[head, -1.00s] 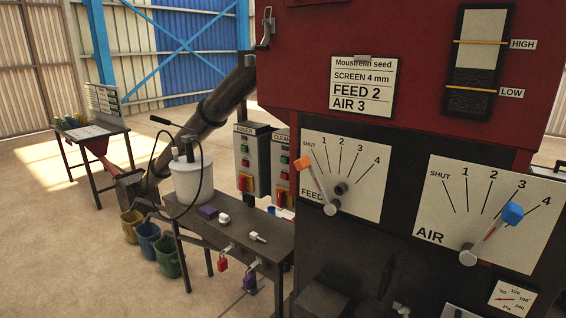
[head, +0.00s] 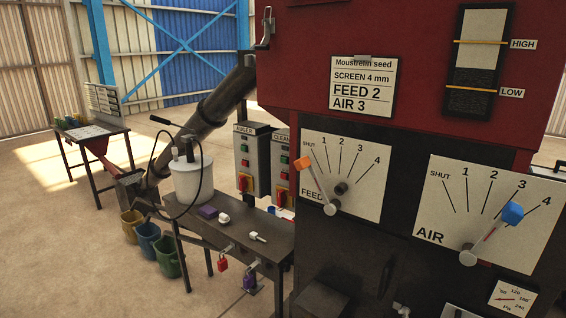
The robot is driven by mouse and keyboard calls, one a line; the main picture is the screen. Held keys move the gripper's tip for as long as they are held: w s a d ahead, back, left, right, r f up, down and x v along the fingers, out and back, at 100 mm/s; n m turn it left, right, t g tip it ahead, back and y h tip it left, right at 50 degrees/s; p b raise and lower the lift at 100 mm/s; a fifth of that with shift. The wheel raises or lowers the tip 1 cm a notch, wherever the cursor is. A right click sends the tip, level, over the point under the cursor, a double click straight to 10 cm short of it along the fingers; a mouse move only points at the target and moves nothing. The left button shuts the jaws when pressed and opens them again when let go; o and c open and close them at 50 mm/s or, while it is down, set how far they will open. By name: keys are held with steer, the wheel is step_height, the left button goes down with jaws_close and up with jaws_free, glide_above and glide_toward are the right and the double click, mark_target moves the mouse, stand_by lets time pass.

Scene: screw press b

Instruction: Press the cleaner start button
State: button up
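The cleaner control box (head: 281,168) is a grey box in the middle of the head view, with a label starting "CLEAN". Its right side is cut off by the dark machine front. Small red and green buttons show on its face, including a green one (head: 284,161); their lettering is too small to read. A similar box labelled as the auger's (head: 249,163) stands just left of it, with small buttons and a red and yellow switch. My gripper is not in view.
The red and dark machine fills the right side, with a feed lever (head: 317,183) near SHUT and an air lever (head: 491,232) between 3 and 4. A dark bench (head: 262,268) with a white container (head: 193,180) stands below the boxes. Open floor lies left.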

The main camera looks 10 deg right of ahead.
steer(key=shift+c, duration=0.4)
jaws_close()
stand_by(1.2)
